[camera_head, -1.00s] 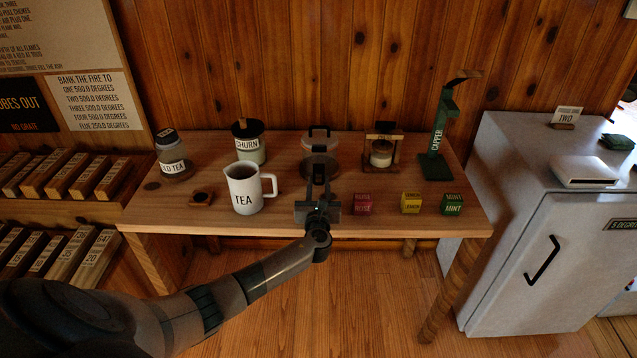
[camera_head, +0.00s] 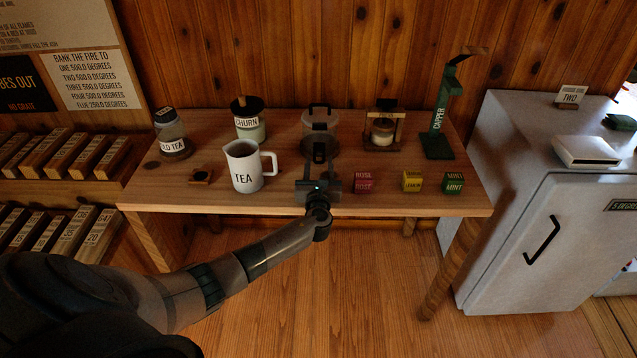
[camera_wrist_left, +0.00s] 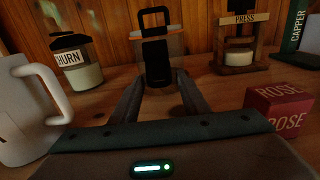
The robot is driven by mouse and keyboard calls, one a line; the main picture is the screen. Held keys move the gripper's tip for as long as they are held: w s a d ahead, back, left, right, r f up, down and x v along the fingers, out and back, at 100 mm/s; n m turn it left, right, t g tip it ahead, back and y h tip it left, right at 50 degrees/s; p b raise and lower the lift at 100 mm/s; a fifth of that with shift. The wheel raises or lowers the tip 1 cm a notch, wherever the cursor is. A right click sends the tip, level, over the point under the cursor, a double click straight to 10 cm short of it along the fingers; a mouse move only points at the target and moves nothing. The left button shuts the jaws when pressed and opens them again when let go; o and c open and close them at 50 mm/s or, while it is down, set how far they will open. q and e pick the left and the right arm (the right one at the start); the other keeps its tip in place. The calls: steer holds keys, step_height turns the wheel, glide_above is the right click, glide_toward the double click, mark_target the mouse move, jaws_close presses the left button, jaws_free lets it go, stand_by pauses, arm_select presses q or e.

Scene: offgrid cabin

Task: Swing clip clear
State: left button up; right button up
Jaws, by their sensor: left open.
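A clear jar (camera_head: 319,150) stands near the back middle of the table. A black clip (camera_head: 320,112) forms an upright loop over its top, with a dark piece down the front; in the left wrist view the clip (camera_wrist_left: 155,52) is straight ahead. My left gripper (camera_head: 319,166) is open and empty, in front of the jar and pointing at it. In the left wrist view its two fingers (camera_wrist_left: 158,88) are spread low, below the clip. Whether a fingertip touches the jar cannot be told. My right gripper is out of view.
On the table (camera_head: 240,200), a white TEA mug (camera_head: 245,168) stands left of my gripper and a red ROSE cube (camera_head: 362,182) right. A CHURN jar (camera_head: 249,122), wooden press (camera_head: 383,130) and green capper (camera_head: 438,125) stand around the jar.

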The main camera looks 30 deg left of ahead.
arm_select(q)
steer(key=v, duration=0.8)
steer(key=shift+s+d+f+b, duration=0.1)
steer(key=shift+s+f+b, duration=0.15)
steer(key=shift+b, duration=0.15)
steer(key=b+v, duration=0.1)
steer(key=v, duration=0.7)
steer(key=shift+s, duration=0.2)
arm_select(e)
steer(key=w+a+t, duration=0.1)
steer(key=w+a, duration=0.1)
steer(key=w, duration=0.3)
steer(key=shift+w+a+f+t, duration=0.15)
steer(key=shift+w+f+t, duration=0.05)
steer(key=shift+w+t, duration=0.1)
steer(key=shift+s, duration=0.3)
